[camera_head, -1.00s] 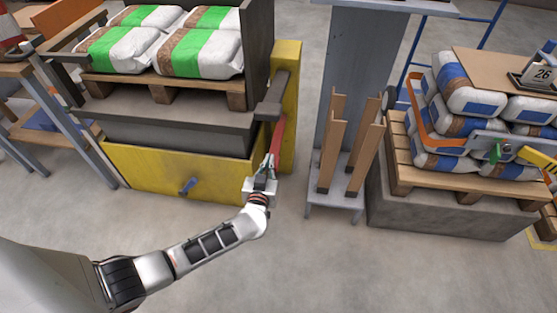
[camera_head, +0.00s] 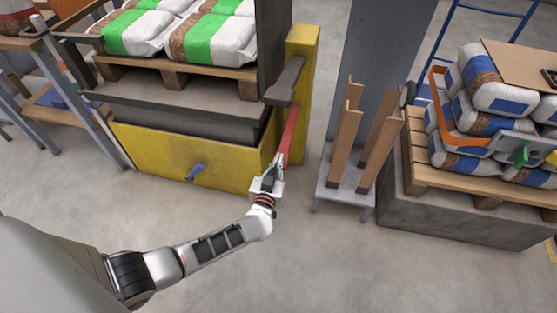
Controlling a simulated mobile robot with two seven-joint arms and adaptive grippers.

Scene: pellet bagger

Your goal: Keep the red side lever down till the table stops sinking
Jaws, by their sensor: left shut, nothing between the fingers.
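The red side lever (camera_head: 289,130) slopes down from a dark block on the yellow post (camera_head: 303,70) at the right end of the lift table. My left gripper (camera_head: 279,162) is shut with nothing between its fingers, and its tips are at the lever's lower end. Whether they touch it, I cannot tell. The lift table (camera_head: 160,98) has a dark top above a yellow base (camera_head: 150,150) and carries a wooden pallet (camera_head: 180,72) with white, green and brown bags (camera_head: 215,38). My right gripper is not in view.
A small grey stand (camera_head: 345,192) with upright brown boards is right of the lever. Further right, a pallet (camera_head: 440,180) of blue and white bags (camera_head: 490,85) sits on a grey block. The floor in front is clear.

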